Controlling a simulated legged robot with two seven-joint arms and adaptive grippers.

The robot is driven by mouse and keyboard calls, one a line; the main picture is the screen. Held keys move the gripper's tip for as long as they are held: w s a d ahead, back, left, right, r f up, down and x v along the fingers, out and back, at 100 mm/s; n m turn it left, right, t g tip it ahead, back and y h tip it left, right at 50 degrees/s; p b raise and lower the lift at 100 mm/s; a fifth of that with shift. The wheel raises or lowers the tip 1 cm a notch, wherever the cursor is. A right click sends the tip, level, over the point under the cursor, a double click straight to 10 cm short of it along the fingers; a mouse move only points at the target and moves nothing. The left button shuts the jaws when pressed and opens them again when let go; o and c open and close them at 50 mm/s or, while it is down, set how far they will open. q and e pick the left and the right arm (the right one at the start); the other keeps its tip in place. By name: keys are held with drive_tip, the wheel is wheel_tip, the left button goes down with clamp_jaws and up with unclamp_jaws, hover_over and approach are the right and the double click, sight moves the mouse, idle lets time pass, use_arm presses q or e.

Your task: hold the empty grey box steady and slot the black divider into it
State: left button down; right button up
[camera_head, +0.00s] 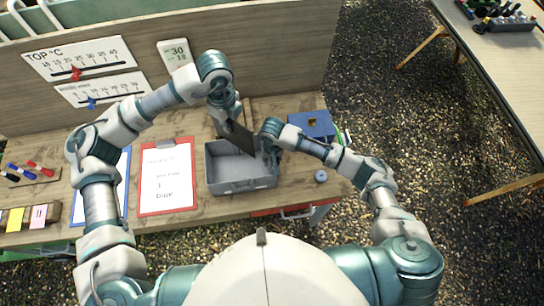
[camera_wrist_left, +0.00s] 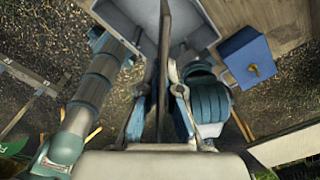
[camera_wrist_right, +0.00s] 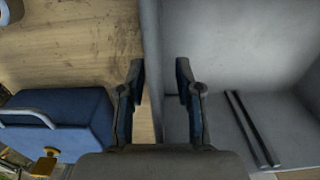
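The grey box (camera_head: 243,186) stands open on the wooden bench and looks empty. My left gripper (camera_wrist_left: 163,78) is shut on the black divider (camera_head: 239,137), which shows edge-on in the left wrist view (camera_wrist_left: 165,30). The divider is tilted in the head view, over the back of the box; whether it touches the box is unclear. My right gripper (camera_wrist_right: 160,75) is open at the box's right side in the head view (camera_head: 270,143), its fingers on either side of the wall rim (camera_wrist_right: 151,50). Two dark parallel strips (camera_wrist_right: 252,128) show inside the box.
A blue box (camera_head: 312,124) with a yellow latch stands right of the grey box. A red clipboard (camera_head: 167,209) lies to its left. A small blue-grey round item (camera_head: 321,176) sits near the right edge. A back panel (camera_head: 270,60) bounds the bench.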

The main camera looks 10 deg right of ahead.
clamp_jaws()
use_arm(q)
wheel_tip(320, 180, down, 8)
drive_tip(key=m, duration=0.9)
drive_tip(key=shift+w+d+r, duration=0.2)
drive_tip(key=shift+w, duration=0.05)
